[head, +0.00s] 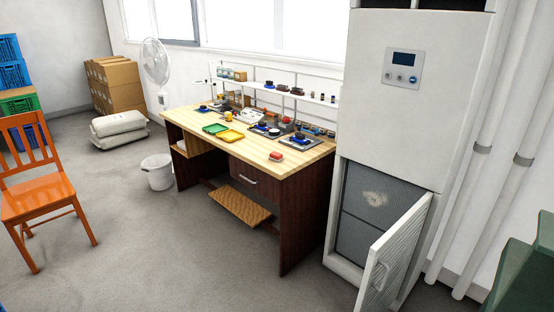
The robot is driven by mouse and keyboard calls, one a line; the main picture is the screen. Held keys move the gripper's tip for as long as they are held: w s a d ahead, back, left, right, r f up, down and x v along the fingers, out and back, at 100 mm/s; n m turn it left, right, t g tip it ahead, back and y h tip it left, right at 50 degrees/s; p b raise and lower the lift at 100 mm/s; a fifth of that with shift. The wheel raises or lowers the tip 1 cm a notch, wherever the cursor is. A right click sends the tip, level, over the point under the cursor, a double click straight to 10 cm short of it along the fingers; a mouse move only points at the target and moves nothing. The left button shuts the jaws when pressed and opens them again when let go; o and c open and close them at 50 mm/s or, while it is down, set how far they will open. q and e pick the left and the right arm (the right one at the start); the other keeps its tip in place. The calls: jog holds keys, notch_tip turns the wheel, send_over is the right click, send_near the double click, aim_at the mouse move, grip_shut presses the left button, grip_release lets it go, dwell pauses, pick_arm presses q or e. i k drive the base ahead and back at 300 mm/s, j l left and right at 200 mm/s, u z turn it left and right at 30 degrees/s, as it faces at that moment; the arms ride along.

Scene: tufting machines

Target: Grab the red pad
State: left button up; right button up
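A small red object (276,156), which looks like the red pad, lies near the front edge of the wooden desk (290,166), toward its right end. Neither of my grippers is in view, and nothing touches the red object near the front edge.
Green (214,129) and yellow (231,135) trays lie on the desk. A white cabinet (410,130) with its lower door (395,255) open stands right of the desk. An orange chair (36,192) and white bin (158,174) stand left. The floor in front is clear.

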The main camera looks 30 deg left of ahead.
aim_at(275, 156)
jog(key=i+j, duration=0.15)
jog(key=j, duration=0.2)
jog(key=i+j, duration=0.2)
jog(key=j, duration=0.15)
jog(key=i+j, duration=0.15)
jog(key=j, duration=0.2)
jog(key=i+j, duration=0.15)
jog(key=j, duration=0.2)
jog(key=i+j, duration=0.15)
jog(key=j, duration=0.25)
